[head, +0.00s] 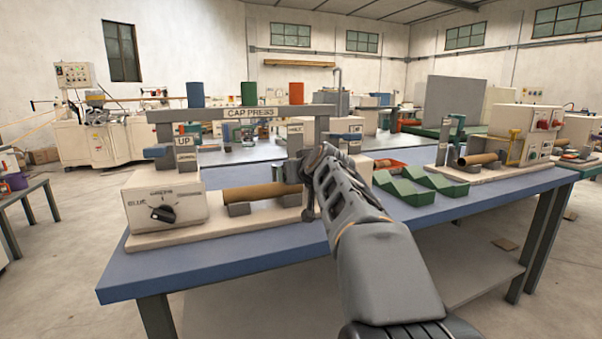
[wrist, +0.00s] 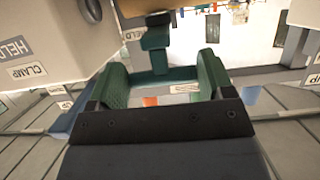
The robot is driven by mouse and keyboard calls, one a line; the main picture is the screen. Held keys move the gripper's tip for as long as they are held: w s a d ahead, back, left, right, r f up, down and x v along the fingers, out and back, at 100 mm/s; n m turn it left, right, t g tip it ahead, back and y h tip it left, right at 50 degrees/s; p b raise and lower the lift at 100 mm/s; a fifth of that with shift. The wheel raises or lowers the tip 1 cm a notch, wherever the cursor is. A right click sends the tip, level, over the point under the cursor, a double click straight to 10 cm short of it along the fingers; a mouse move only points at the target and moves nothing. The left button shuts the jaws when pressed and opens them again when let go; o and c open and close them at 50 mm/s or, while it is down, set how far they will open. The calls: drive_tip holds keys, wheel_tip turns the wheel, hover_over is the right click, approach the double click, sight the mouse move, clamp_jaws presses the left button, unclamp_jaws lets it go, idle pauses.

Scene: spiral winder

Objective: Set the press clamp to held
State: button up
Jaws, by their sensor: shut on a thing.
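The cap press (head: 242,113) stands on the blue table, with its name on a grey crossbar. A brown tube (head: 262,192) lies across grey supports on its pale base. My gripper (head: 310,168) is at the press's right side, by the tube's right end. In the wrist view my gripper (wrist: 162,84) has its green-padded fingers apart, shut on the press clamp's handle, which is mostly hidden. A dark green post-like part (wrist: 156,42) shows just beyond the fingers. A HELD label (wrist: 14,48) and a CLAMP label (wrist: 27,71) are at left there. The clamp's exact position cannot be told.
A control box (head: 165,208) with a black knob is at the press's left. Green V-shaped trays (head: 420,186) lie right of my arm. Another station with a brown tube (head: 478,159) stands farther right. The blue table's front left (head: 180,268) is clear.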

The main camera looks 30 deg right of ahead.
drive_tip(key=shift+w+f, duration=0.15)
drive_tip(key=shift+f, duration=0.65)
drive_tip(key=o, duration=1)
drive_tip(key=shift+f, duration=0.1)
drive_tip(key=shift+c, duration=0.2)
drive_tip(key=o, duration=0.3)
drive_tip(key=shift+r, duration=0.25)
drive_tip(key=shift+r, duration=0.1)
drive_tip(key=p+v, duration=0.1)
drive_tip(key=v, duration=1.2)
drive_tip(key=shift+s+a+r+p, duration=0.1)
drive_tip(key=shift+s+r+p, duration=0.1)
drive_tip(key=shift+s+p, duration=0.2)
